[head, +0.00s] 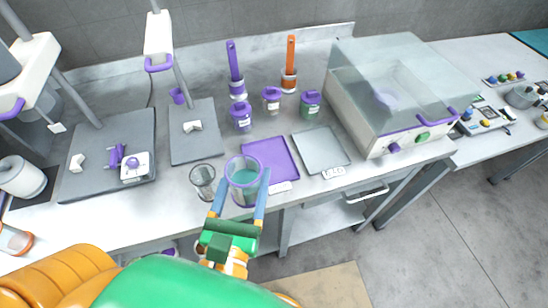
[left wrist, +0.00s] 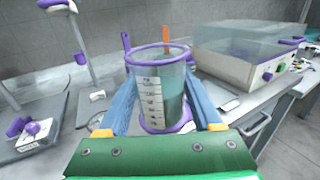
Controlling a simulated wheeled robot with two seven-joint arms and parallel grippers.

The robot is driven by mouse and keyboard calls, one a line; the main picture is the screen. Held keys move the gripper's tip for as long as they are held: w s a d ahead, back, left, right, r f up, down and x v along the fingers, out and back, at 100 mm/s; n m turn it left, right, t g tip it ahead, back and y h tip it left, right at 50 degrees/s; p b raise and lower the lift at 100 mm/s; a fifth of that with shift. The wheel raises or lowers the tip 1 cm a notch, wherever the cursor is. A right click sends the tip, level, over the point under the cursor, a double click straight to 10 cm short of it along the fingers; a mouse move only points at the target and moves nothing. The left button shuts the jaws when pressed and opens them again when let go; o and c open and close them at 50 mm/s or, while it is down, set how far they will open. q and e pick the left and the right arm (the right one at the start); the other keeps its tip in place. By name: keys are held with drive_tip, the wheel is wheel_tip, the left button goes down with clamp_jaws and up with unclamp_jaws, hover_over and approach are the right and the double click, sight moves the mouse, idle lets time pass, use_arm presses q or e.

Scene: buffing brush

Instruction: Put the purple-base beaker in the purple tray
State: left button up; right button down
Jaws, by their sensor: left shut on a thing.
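The purple-base beaker (head: 244,178) is clear, with a purple rim, measuring marks and teal contents. Its purple base ring shows in the left wrist view (left wrist: 165,126). My left gripper (head: 241,192) is shut on the beaker, with one blue finger on each side of it. The beaker looks upright, close to the front edge of the table. I cannot tell whether its base touches the table. The purple tray (head: 270,155) lies flat just to the right of and behind the beaker and looks empty. My right gripper is not in view.
A second clear beaker (head: 203,180) stands just left of the held one. A grey tray (head: 320,150) lies right of the purple tray. Lidded jars (head: 241,116) and brush holders (head: 289,80) stand behind. A glass-lidded machine (head: 395,90) is at right.

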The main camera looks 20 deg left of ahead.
use_arm(q)
drive_tip(key=w+f+b, duration=0.2)
drive_tip(key=w+f, duration=0.1)
drive_tip(key=w, duration=0.1)
drive_tip(key=w+f+b, duration=0.3)
drive_tip(key=w, duration=0.1)
drive_tip(key=w+f+b, duration=0.2)
drive_tip(key=w, duration=0.3)
drive_tip(key=shift+d+f, duration=0.3)
drive_tip(key=shift+f, duration=0.1)
drive_tip(key=shift+w+f, duration=0.2)
drive_tip(key=shift+f, duration=0.05)
drive_tip(key=f+b, duration=0.2)
drive_tip(key=f, duration=0.2)
drive_tip(key=shift+w+b, duration=0.25)
drive_tip(key=shift+b, duration=0.15)
drive_tip(key=shift+r, duration=0.2)
drive_tip(key=o, duration=1.4)
drive_tip(key=shift+s, duration=0.1)
